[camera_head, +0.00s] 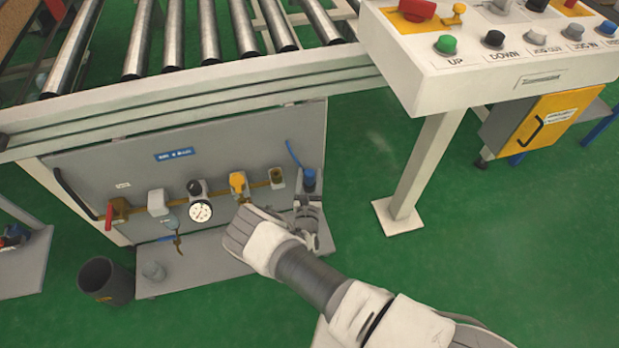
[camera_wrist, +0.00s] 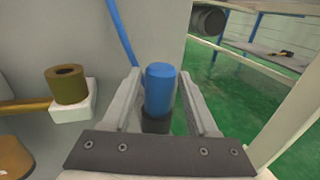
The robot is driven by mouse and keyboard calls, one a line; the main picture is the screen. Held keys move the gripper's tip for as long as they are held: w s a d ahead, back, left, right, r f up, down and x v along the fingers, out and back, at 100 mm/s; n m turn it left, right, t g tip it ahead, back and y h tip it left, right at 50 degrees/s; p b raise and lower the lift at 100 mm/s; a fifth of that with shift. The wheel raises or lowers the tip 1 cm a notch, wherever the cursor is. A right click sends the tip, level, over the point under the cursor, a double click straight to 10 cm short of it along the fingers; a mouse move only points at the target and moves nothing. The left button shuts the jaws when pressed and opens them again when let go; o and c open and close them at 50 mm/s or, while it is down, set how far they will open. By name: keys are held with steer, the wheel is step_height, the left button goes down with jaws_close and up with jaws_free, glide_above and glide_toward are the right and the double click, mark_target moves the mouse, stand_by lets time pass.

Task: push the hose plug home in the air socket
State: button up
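The blue hose plug (camera_head: 309,180) stands at the right end of the grey air panel, with a blue hose (camera_head: 293,153) beside it. In the wrist view the plug (camera_wrist: 160,88) is upright, with a dark collar below it. My gripper (camera_head: 308,208) is at the plug. Its fingers (camera_wrist: 160,100) lie on either side, with a narrow gap seeming to show at each side, so it looks open around the plug. The brass air socket (camera_head: 277,178) sits on a pale block to the left of the plug; it also shows in the wrist view (camera_wrist: 67,86), apart from the plug.
A yellow valve (camera_head: 238,184), a gauge (camera_head: 200,211) and a red-handled valve (camera_head: 112,212) line the brass pipe to the left. A dark bin (camera_head: 105,282) stands on the floor. The control console (camera_head: 470,75) and its white leg (camera_head: 425,165) are at the right. The roller conveyor (camera_head: 190,95) is above.

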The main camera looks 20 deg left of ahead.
jaws_close()
